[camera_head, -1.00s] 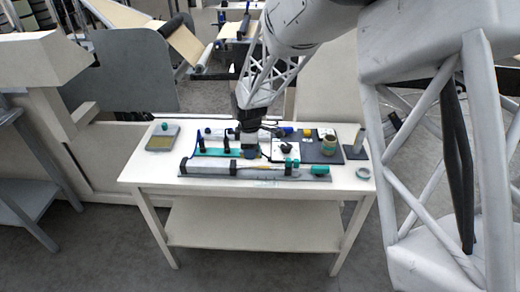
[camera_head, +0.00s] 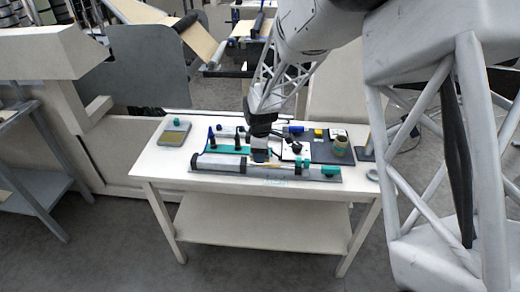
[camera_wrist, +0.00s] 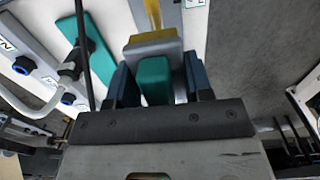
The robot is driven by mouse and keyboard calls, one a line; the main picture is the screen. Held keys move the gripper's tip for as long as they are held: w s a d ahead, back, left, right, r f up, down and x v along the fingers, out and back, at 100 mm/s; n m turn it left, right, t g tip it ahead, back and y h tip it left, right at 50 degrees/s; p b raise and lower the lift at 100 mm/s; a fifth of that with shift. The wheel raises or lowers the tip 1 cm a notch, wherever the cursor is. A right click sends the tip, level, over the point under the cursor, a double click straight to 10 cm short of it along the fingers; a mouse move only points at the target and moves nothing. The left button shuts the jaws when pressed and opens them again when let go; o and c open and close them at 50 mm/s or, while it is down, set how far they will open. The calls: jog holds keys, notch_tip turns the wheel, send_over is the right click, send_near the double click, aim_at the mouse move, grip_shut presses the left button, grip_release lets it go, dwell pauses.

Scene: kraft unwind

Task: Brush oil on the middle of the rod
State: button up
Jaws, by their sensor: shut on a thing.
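My gripper (camera_head: 260,155) is over the front of the white table, low above a long grey fixture (camera_head: 225,172). In the wrist view, its two dark blue fingers (camera_wrist: 157,84) are shut on the teal handle of a brush (camera_wrist: 154,80). The brush has a grey head with a yellowish band at its far edge. A thin rod (camera_wrist: 153,14) with a yellowish tint runs away just beyond the brush head, above a grey base. I cannot tell whether the bristles touch it. In the head view the gripper hides the brush and part of the rod.
A teal block (camera_head: 330,171) sits at the fixture's right end. Behind are a teal strip (camera_wrist: 88,45), a dark mat (camera_head: 318,153) with a jar (camera_head: 341,145), and a tray (camera_head: 174,133) at the left. A tape roll (camera_head: 373,175) lies at the right edge.

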aim_at(271, 166)
jog(key=shift+f, duration=1.2)
jog(key=shift+f, duration=0.5)
dwell(0.7)
jog(key=shift+d, duration=0.2)
jog(key=shift+d+r, duration=0.1)
jog(key=shift+d, duration=0.4)
jog(key=shift+d, duration=0.1)
jog(key=shift+d, duration=0.55)
jog(key=shift+d, duration=0.15)
dwell(0.4)
jog(key=shift+d+f, duration=0.2)
jog(key=shift+d, duration=0.35)
